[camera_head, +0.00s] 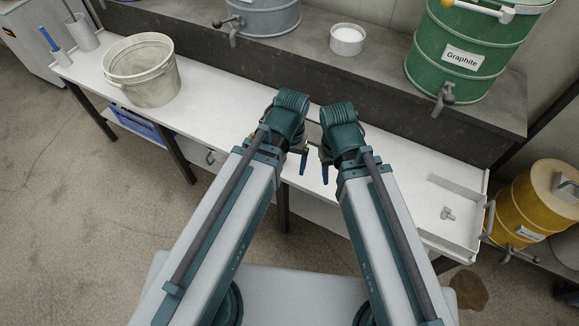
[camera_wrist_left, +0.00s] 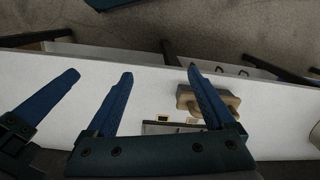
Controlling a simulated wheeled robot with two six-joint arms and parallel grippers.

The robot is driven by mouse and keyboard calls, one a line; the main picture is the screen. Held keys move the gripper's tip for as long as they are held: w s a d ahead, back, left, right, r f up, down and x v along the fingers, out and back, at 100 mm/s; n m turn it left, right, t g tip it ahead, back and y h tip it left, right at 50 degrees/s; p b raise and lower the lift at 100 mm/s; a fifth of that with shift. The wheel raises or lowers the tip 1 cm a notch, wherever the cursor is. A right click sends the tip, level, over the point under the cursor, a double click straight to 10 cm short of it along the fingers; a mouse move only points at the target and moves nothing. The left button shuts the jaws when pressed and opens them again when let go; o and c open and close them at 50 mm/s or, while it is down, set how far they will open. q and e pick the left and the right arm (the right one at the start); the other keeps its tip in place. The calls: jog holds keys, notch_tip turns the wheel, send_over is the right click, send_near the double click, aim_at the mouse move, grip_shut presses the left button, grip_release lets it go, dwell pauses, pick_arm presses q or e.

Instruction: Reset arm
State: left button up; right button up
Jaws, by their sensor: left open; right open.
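My left gripper (camera_head: 303,165) hangs down over the white bench in the head view, mostly hidden behind its own wrist. In the left wrist view its two blue fingers stand well apart, with nothing between the fingertips (camera_wrist_left: 160,72). Another blue finger (camera_wrist_left: 48,93) shows at the left of the wrist view, likely from my right gripper. Both grippers look empty. The two arms reach forward side by side, apart from each other.
The white bench (camera_head: 215,110) carries a pale bucket (camera_head: 142,75) at left and a small grey piece (camera_head: 448,213) at right. A white tub (camera_head: 346,40) and green Graphite drum (camera_head: 462,50) stand on the raised shelf. A tan object (camera_wrist_left: 228,99) lies near the left fingers. A yellow drum (camera_head: 535,205) is at right.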

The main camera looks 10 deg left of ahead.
pick_arm(q)
jog(key=shift+s+d+m+y, duration=0.3)
jog(key=shift+s+m, duration=0.15)
jog(key=shift+m, duration=0.15)
jog(key=shift+s+d+m+y, duration=0.25)
jog(key=shift+s+m, duration=0.2)
jog(key=shift+m, duration=0.15)
